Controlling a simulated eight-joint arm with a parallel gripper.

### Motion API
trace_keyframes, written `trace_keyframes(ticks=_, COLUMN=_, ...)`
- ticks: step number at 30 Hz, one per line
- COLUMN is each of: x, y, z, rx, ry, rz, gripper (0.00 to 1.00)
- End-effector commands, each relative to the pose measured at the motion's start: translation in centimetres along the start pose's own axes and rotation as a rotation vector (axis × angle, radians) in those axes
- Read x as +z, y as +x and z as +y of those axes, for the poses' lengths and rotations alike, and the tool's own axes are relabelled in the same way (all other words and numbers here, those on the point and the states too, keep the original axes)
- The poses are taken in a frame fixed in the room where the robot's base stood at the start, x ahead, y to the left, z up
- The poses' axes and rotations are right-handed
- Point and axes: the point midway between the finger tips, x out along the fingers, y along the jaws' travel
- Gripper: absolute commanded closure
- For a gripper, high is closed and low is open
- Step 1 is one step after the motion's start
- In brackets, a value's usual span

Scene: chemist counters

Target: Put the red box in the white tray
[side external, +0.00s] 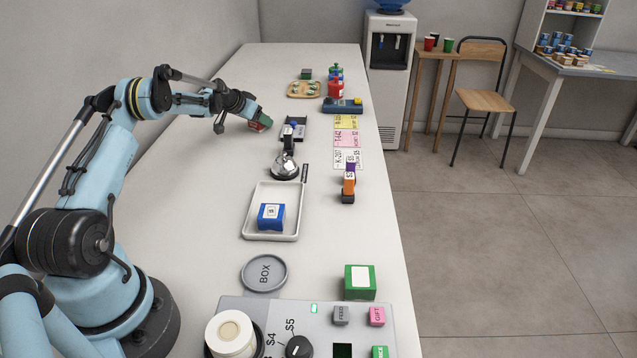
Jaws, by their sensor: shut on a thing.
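My gripper (251,112) is at the far left part of the counter, shut on a small box (262,122). The box shows a red face and a dark green side, and it is tilted. I cannot tell whether it touches the counter. The white tray (246,222) lies nearer, in the middle of the counter, well apart from my gripper. A blue box (271,217) with a white label sits in the tray.
A silver bell-like device (285,167) and a small dark stand (293,130) are between my gripper and the tray. A green box (360,282) and a control panel (270,306) are nearer. The counter's left side is clear.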

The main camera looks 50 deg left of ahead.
Motion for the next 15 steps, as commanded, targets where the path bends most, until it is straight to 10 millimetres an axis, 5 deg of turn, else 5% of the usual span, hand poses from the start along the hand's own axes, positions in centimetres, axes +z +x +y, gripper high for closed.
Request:
trace_keyframes(ticks=12, x=-3.2, y=-3.2, z=0.0, rx=0.0, ry=0.0, rz=0.0, gripper=0.8)
trace_keyframes(ticks=15, x=-3.7, y=-3.8, z=2.1, rx=0.002, ry=0.004, rz=-0.001, gripper=0.8)
